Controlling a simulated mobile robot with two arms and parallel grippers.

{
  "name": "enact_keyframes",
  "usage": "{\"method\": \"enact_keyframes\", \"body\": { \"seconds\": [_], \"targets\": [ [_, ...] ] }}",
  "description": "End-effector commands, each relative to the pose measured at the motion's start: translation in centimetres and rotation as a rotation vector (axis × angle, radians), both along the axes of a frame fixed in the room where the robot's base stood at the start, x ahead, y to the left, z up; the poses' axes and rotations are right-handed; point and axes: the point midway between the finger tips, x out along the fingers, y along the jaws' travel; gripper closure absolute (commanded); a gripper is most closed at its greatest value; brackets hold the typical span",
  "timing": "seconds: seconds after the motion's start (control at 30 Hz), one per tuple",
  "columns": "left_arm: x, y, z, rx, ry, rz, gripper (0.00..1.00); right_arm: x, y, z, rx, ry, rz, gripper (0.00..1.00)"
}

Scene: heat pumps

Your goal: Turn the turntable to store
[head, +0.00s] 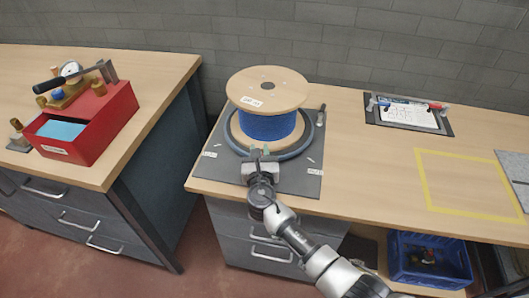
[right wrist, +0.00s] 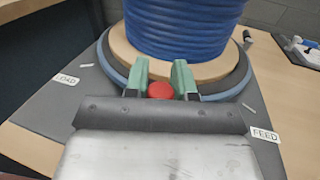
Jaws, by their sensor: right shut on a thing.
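The turntable (head: 284,154) is a grey-blue disc on a dark base plate (head: 303,182) on the middle bench. A big wooden spool (head: 287,88) wound with blue cable (head: 267,126) stands upright on it. A red knob (right wrist: 161,90) is at the turntable's near edge, between the green fingertips of my right gripper (right wrist: 161,80), which is shut on it. My right gripper also shows in the head view (head: 263,154). A LOAD label (right wrist: 66,79) is on the plate at left, a FEED label (right wrist: 265,135) at right. No STORE label is readable. My left gripper is out of view.
A small dark upright part (head: 320,116) stands at the plate's right rear. A clipboard (head: 408,114) and a yellow taped rectangle (head: 467,184) are farther right. A red box (head: 88,122) sits on the left bench. A blue crate (head: 429,260) is below the bench.

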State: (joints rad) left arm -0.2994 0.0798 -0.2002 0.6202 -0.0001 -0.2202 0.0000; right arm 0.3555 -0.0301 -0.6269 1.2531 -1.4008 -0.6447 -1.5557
Motion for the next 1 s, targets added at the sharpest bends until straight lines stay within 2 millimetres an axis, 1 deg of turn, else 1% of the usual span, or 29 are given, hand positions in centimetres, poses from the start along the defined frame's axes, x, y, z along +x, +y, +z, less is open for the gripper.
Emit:
{"method": "enact_keyframes", "body": {
  "seconds": [0.2, 0.63, 0.67, 0.8, 0.83, 1.0],
  "targets": [
    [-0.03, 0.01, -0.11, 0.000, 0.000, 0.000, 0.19, 0.07, 0.52, -0.02, 0.001, 0.000, 0.004, 1.00],
    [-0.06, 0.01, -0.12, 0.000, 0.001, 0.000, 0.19, 0.10, 0.55, 0.00, 0.001, 0.001, 0.003, 1.00],
    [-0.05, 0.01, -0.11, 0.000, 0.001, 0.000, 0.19, 0.10, 0.55, 0.00, 0.001, 0.001, 0.003, 0.73],
    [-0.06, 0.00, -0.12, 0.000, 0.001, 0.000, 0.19, 0.11, 0.51, 0.00, 0.001, 0.000, 0.002, 0.52],
    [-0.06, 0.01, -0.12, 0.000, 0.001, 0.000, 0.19, 0.11, 0.50, 0.00, 0.001, 0.000, 0.002, 0.50],
    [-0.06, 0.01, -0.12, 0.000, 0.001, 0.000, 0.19, 0.12, 0.46, 0.01, 0.001, 0.000, 0.001, 0.50]
  ]
}}
